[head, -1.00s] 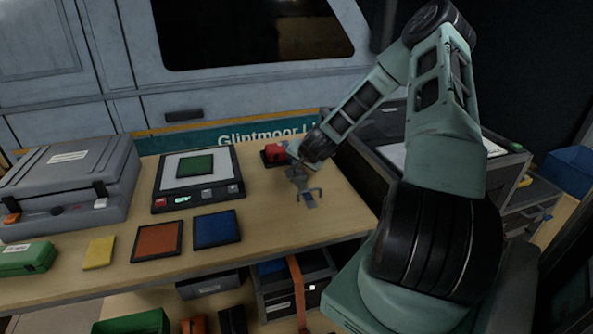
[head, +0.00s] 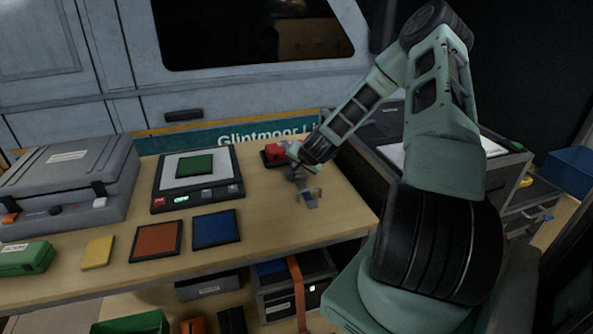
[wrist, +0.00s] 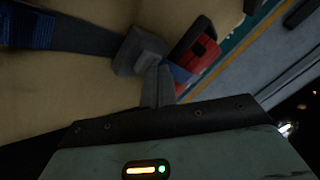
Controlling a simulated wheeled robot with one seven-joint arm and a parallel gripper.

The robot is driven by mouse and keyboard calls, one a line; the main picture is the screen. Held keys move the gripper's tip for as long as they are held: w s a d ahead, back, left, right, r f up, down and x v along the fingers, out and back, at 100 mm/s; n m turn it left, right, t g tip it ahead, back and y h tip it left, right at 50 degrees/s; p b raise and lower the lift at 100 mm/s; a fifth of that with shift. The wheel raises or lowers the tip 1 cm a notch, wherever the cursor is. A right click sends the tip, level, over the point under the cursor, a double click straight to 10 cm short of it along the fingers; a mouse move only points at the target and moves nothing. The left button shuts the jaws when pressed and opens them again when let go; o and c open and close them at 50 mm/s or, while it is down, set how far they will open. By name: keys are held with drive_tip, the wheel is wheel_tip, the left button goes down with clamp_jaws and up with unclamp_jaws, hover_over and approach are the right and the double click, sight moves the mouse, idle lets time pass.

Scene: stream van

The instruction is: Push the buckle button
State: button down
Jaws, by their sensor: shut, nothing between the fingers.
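A grey, block-shaped buckle (wrist: 140,52) shows in the wrist view at the end of a dark strap (wrist: 80,40) that runs left. My gripper's fingers (wrist: 158,85) are shut and empty, with their tips right beside the buckle's lower right edge. I cannot tell whether they touch it. No button can be clearly made out on the buckle. In the head view my gripper (head: 296,174) is low over the right part of the table, behind a small grey-blue piece with side prongs (head: 309,196). The buckle itself is hard to tell apart there.
A red block (head: 275,153) on a dark base is close to my gripper, by the wall; it also shows in the wrist view (wrist: 195,45). A black device with a green pad (head: 195,165) and a blue pad (head: 216,229) are to the left. A cabinet stands right.

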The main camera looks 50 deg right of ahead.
sight(298, 171)
drive_tip(key=shift+f, duration=0.25)
idle(0.5)
drive_tip(key=shift+r+p, duration=0.55)
drive_tip(key=shift+r, duration=0.4)
wheel_tip(298, 171, up, 5)
drive_tip(key=p, duration=0.4)
idle(0.6)
